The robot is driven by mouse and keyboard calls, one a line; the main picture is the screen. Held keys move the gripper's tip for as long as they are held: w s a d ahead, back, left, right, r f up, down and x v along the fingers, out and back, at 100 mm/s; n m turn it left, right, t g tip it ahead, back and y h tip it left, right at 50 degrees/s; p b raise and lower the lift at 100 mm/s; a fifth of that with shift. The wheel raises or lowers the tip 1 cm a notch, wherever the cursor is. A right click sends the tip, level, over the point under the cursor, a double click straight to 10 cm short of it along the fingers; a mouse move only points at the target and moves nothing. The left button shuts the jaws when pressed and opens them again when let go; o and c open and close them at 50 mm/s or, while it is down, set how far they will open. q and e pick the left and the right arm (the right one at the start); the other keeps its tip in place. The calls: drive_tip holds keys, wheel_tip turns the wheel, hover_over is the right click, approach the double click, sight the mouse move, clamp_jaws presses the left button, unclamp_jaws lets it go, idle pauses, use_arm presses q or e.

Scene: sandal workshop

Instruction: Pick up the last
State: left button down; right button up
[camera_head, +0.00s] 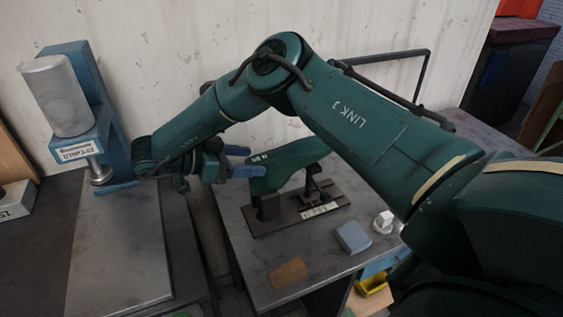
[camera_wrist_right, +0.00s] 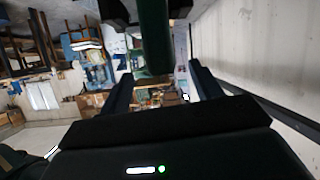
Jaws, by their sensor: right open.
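The green last (camera_head: 290,166) rests on a dark stand (camera_head: 300,216) on the grey table in the head view. In the right wrist view the green last (camera_wrist_right: 154,38) shows between the two spread fingers of the gripper (camera_wrist_right: 160,74). I cannot tell whether either finger touches it. My left gripper is not in view.
A blue-grey block (camera_head: 353,237), a brown wedge (camera_head: 288,272) and a small white object (camera_head: 383,222) lie on the table (camera_head: 262,255) in front of the stand. A blue press (camera_head: 86,100) stands at the left. A pale wall (camera_head: 190,40) runs close behind.

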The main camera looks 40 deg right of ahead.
sight(266, 162)
drive_tip(key=x, duration=0.5)
drive_tip(key=shift+d+f, duration=0.1)
drive_tip(key=shift+f, duration=0.1)
drive_tip(key=c, duration=1)
